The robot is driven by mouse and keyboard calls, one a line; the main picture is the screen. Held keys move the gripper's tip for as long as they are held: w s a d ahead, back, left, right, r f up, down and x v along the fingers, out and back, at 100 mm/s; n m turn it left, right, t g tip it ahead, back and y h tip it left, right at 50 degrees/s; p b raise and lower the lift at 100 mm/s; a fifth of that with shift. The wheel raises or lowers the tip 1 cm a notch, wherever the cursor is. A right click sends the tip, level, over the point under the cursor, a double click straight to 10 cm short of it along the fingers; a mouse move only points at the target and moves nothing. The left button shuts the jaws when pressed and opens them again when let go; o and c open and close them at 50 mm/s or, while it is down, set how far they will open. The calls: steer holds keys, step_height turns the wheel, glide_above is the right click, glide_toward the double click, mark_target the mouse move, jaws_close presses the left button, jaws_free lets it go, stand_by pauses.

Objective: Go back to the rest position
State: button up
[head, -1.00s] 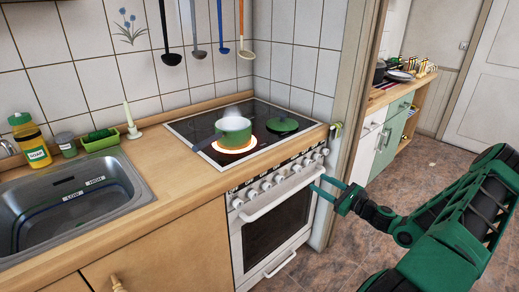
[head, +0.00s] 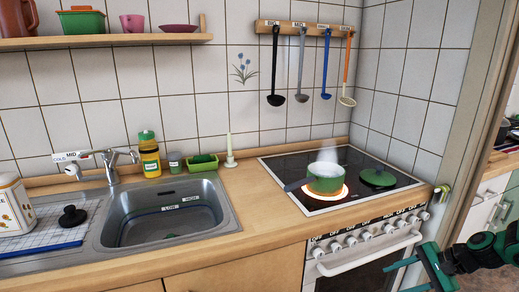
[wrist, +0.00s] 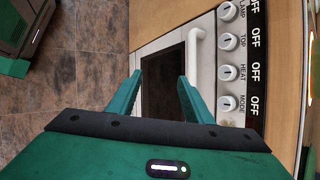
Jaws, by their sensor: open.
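My gripper (head: 412,262) is at the lower right of the head view, in front of the white oven (head: 362,270). In the wrist view my gripper (wrist: 158,92) has its two green fingers apart with nothing between them. The fingers point toward the oven door, beside its handle (wrist: 194,62) and the row of knobs (wrist: 228,72). I cannot tell whether a finger touches the oven front.
A green pot (head: 326,178) steams on a glowing burner of the black cooktop (head: 290,165); a green lid (head: 378,177) lies to its right. A sink (head: 165,222) is at left, below a shelf (head: 105,41). Ladles hang from a rail.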

steer(key=s+r+n+g+h, duration=0.2)
steer(key=s+r+n+h, duration=0.1)
steer(key=s+r, duration=0.6)
steer(key=s+r+n+g+h, duration=0.2)
steer(key=s+r+n, duration=0.3)
steer(key=s+r, duration=0.5)
steer(key=s+a+h, duration=0.1)
steer(key=s, duration=0.6)
steer(key=shift+s+r+g+h, duration=0.2)
steer(key=shift+g+h, duration=0.1)
steer(key=shift+h, duration=0.1)
steer(key=shift+w, duration=0.1)
steer(key=shift+w+f, duration=0.25)
steer(key=shift+w, duration=0.35)
